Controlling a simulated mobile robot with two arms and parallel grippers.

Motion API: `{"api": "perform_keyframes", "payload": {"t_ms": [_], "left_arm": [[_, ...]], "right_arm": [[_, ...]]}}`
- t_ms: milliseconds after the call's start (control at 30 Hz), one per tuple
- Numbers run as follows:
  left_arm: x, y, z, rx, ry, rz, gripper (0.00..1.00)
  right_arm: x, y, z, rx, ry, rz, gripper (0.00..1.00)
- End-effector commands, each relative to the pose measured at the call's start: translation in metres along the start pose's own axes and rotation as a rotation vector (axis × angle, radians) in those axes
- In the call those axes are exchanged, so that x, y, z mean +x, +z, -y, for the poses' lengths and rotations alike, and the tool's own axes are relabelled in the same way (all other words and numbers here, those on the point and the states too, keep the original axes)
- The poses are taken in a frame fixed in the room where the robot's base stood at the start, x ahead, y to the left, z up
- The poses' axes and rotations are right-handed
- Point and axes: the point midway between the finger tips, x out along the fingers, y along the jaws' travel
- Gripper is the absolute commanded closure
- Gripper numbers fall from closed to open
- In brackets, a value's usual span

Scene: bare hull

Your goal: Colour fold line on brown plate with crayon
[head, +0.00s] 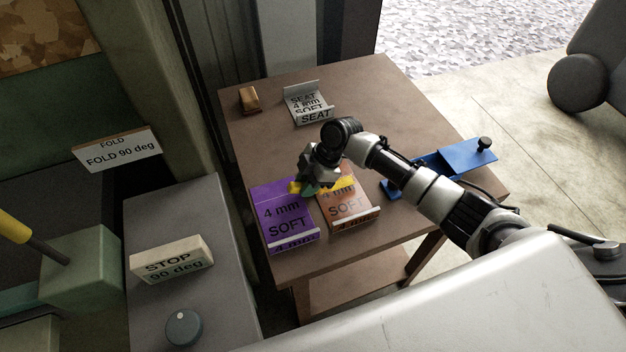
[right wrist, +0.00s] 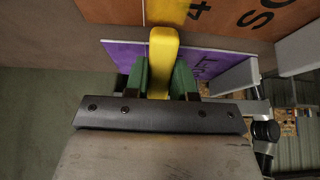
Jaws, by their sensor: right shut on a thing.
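The brown plate (head: 348,212), lettered "4 mm SOFT", lies at the front of the table beside a purple plate (head: 282,212). Its orange-brown face also shows at the top of the right wrist view (right wrist: 230,12). My right gripper (head: 312,187) is shut on the yellow crayon (right wrist: 162,62), between green fingers. In the head view the gripper is over the far part of the two plates and hides some of them. Yellow shows on the brown plate's far part, and a duller yellow band lies beyond the crayon's tip. I cannot tell whether the tip touches. My left gripper is out of view.
On the brown table (head: 375,95) stand a small wooden block (head: 249,99), a grey "SEAT" plate (head: 309,104) and a blue fixture (head: 467,156). A "STOP 90 deg" block (head: 171,262) and a knob (head: 183,327) sit on the grey surface at left.

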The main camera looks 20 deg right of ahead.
Motion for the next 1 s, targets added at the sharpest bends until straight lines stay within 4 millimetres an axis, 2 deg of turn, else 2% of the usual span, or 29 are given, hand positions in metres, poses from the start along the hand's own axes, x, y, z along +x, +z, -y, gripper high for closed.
{"api": "perform_keyframes", "payload": {"t_ms": [367, 1000], "left_arm": [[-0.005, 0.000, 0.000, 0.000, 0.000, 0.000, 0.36], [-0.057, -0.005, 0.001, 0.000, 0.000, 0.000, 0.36]], "right_arm": [[-0.005, -0.003, 0.000, 0.000, 0.001, 0.000, 0.99], [-0.060, -0.034, 0.000, 0.000, 0.001, 0.000, 0.99]]}}
